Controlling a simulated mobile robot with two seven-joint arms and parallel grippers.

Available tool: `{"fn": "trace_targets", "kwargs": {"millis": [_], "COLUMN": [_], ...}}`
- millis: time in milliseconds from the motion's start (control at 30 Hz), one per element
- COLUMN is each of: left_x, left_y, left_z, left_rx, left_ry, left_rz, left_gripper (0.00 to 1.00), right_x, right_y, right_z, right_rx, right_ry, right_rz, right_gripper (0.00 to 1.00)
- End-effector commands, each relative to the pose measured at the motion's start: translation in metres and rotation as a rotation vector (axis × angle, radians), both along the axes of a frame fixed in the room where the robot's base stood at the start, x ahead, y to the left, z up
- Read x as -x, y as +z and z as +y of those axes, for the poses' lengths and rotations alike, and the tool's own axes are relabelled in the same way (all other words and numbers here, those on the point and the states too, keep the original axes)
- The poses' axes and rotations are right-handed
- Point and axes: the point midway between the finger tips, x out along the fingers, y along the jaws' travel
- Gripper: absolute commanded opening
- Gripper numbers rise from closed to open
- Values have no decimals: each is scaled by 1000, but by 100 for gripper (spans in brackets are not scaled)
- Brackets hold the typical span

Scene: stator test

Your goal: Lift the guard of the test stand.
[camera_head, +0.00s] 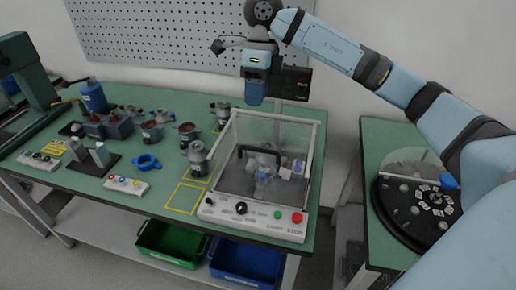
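The test stand (220,209) sits at the right end of the green bench, with knobs and green and red buttons on its white front panel. Its clear guard (233,160) has a pale frame and appears down over the stand. A black arched handle (262,150) is on the guard. A grey metal part with blue and white pieces shows inside. My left gripper is not in view.
A dark box (294,83) on a post stands behind the guard. Several grey stators (197,155) stand left of it, near a yellow-outlined square (185,198). A black round table (396,213) is at right. Green (171,246) and blue (245,263) bins sit below.

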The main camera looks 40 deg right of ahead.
Motion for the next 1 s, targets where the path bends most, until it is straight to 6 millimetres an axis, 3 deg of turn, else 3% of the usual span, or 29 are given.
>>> {"fn": "trace_targets", "kwargs": {"millis": [167,700,1000], "left_x": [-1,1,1], "left_y": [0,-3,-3], "left_z": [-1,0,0], "left_rx": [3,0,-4], "left_ry": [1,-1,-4], "left_rz": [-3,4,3], "left_gripper": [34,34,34], "right_x": [0,14,16], "right_y": [0,-101,-127], "right_z": [-13,3,7], "right_rx": [65,60,59], "right_ry": [-17,-14,-14], "right_rz": [-11,-8,-12], "right_gripper": [38,38,38]}}
